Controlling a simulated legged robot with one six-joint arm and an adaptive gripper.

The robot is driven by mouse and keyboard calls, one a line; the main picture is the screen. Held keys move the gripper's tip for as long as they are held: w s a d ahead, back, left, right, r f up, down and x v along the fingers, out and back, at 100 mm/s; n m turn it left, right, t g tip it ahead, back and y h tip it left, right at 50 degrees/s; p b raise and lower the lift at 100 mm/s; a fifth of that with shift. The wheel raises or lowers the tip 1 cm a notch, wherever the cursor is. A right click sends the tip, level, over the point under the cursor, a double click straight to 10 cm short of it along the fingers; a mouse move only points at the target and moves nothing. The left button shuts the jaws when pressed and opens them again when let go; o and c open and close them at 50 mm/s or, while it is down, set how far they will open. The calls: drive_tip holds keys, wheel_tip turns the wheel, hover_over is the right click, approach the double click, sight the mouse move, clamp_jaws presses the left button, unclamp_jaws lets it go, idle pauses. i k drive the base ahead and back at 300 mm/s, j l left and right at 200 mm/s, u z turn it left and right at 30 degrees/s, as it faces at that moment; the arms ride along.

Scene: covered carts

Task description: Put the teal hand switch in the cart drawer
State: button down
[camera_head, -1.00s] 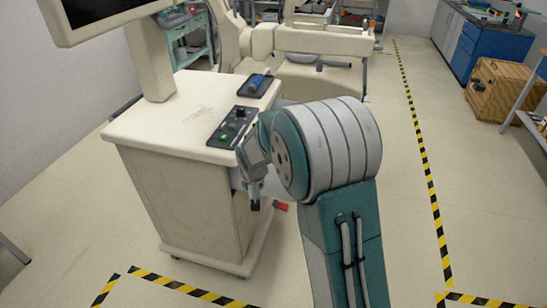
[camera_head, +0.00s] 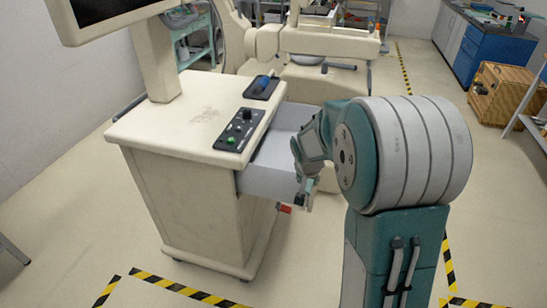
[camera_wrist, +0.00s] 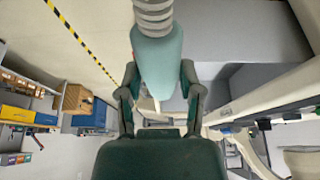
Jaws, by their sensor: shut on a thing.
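The cart drawer (camera_head: 272,183) is grey and stands pulled out from the right side of the cart. Its inside shows in the wrist view (camera_wrist: 262,80) and looks empty where visible. The handle itself is hidden by my gripper. My gripper's fingers also show in the wrist view (camera_wrist: 160,88).
The cream cart (camera_head: 190,205) carries a control panel (camera_head: 239,130) and a monitor (camera_head: 105,12). A small red item (camera_head: 285,208) shows below the drawer. A wooden crate (camera_head: 503,95) and blue cabinet (camera_head: 482,50) stand far right.

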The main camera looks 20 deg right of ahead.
sight(285, 156)
drive_tip(key=i, duration=0.9)
